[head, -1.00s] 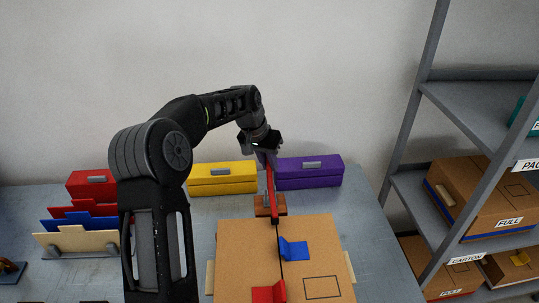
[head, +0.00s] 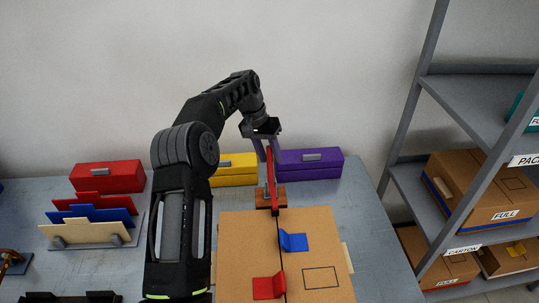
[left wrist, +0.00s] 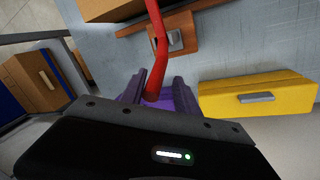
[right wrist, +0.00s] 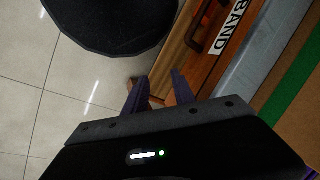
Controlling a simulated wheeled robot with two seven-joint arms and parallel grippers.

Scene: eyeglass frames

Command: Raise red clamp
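The red clamp (head: 271,180) is a long red bar on a brown wooden block (head: 281,196) behind the cardboard box; it stands steeply, its upper end toward my left gripper. My left gripper (head: 267,150) is at that upper end, its two purple fingers apart. In the left wrist view the clamp (left wrist: 160,45) runs in between the spread fingers (left wrist: 158,88), with a gap visible beside it. I cannot tell whether a finger touches it. My right gripper (right wrist: 158,88) is open and empty, low beside a wooden edge over the tiled floor; it is not in the head view.
The cardboard box (head: 240,245) has a blue clip (head: 294,242) and a red clip (head: 268,287) on top. Red (head: 108,177), yellow (head: 235,169) and purple (head: 310,163) boxes stand along the wall. A folder rack (head: 90,232) is left; a grey shelf (head: 470,95) is right.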

